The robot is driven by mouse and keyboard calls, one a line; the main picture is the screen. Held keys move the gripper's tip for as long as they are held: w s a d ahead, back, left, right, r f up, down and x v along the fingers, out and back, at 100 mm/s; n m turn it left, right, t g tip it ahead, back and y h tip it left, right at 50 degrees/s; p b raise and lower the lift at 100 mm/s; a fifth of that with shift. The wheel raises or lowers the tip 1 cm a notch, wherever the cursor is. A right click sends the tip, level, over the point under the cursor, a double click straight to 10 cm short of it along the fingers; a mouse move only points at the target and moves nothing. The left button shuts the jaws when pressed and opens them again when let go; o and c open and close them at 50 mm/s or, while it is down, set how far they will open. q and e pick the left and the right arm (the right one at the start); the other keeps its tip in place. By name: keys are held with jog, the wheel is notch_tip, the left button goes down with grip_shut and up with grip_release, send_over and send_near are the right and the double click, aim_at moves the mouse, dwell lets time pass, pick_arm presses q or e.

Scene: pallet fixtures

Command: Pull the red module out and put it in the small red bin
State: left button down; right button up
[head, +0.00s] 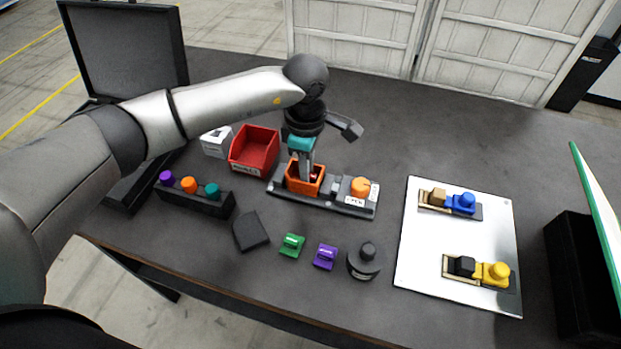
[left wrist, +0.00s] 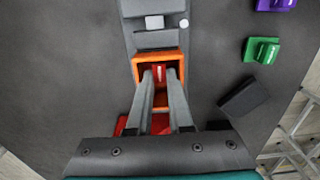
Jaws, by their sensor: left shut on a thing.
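My left gripper (head: 306,174) points down into an orange square socket (head: 291,187) on a dark base plate. In the left wrist view its two fingers (left wrist: 160,77) reach inside the orange socket (left wrist: 137,72) and are shut on the red module (left wrist: 158,72), which shows between the fingertips. In the head view the module is hidden by the socket and fingers. The small red bin (head: 262,135) stands just left of the socket and looks empty; red parts of it show behind the fingers in the left wrist view (left wrist: 160,124). My right gripper is not in view.
An orange knob (head: 360,186) sits on the same base plate. A holder with purple, orange and teal knobs (head: 196,199) stands left. Green (head: 291,244) and purple (head: 325,256) blocks lie in front. A white board (head: 430,240) with blue and yellow pieces lies right. A monitor (head: 125,50) stands back left.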

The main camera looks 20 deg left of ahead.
pick_arm(q)
jog(key=shift+r, duration=0.4)
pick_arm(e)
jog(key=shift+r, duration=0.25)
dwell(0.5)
pick_arm(q)
jog(key=shift+r+p, duration=1.95)
jog(key=shift+r, duration=0.9)
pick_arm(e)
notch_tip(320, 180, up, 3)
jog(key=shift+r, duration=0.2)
